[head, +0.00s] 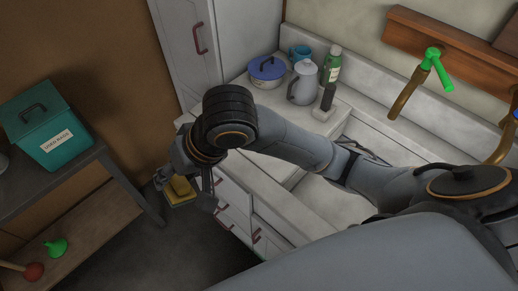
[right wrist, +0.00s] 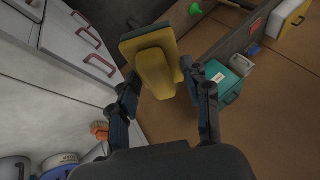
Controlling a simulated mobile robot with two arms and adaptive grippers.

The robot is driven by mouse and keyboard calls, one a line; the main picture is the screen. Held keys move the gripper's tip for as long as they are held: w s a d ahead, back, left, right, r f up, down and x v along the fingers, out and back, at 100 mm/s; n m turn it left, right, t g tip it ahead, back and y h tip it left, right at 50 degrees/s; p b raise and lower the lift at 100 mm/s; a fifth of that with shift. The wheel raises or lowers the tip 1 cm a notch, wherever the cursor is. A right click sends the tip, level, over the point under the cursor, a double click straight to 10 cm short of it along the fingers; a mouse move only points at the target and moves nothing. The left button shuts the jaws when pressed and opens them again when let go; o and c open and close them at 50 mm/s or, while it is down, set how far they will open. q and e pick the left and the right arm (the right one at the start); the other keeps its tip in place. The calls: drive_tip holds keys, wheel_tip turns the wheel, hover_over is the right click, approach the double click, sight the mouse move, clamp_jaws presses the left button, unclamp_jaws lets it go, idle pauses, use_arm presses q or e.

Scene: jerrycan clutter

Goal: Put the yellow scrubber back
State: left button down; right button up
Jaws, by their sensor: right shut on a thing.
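The yellow scrubber (head: 180,190), a block with a raised grip and a darker pad, hangs in the air in front of the white drawers in the head view. My right gripper (head: 188,196) is shut on it. In the right wrist view the scrubber (right wrist: 158,72) fills the space between the two fingers of my right gripper (right wrist: 158,84), and its broad dark-edged pad points away from the wrist. The gripper's fingers partly hide the scrubber in the head view. My left gripper is not in view.
A teal box (head: 50,130) stands on a dark shelf unit at left, with a green funnel (head: 57,248) below. Floor between them is clear.

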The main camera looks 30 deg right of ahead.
drive_tip(key=d+f+n+h+b, duration=0.1)
drive_tip(key=d+f+n+h, duration=0.25)
drive_tip(key=d, duration=1.15)
drive_tip(key=shift+t+h, duration=0.25)
drive_tip(key=shift+t, duration=0.05)
drive_tip(key=w+d+f, duration=0.2)
drive_tip(key=w+f, duration=0.1)
drive_tip(key=w+d+f, duration=0.3)
drive_tip(key=w, duration=0.1)
drive_tip(key=w+d+f, duration=0.3)
drive_tip(key=shift+w+d+p, duration=0.1)
drive_tip(key=shift+w+p, duration=0.2)
drive_tip(key=shift+p, duration=0.05)
drive_tip(key=shift+w+d+f, duration=0.15)
drive_tip(key=shift+w+f, duration=0.05)
drive_tip(key=shift+f+p, duration=0.4)
drive_tip(key=shift+f, duration=1.3)
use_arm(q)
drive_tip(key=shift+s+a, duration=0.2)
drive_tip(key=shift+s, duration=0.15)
use_arm(e)
drive_tip(key=o, duration=1)
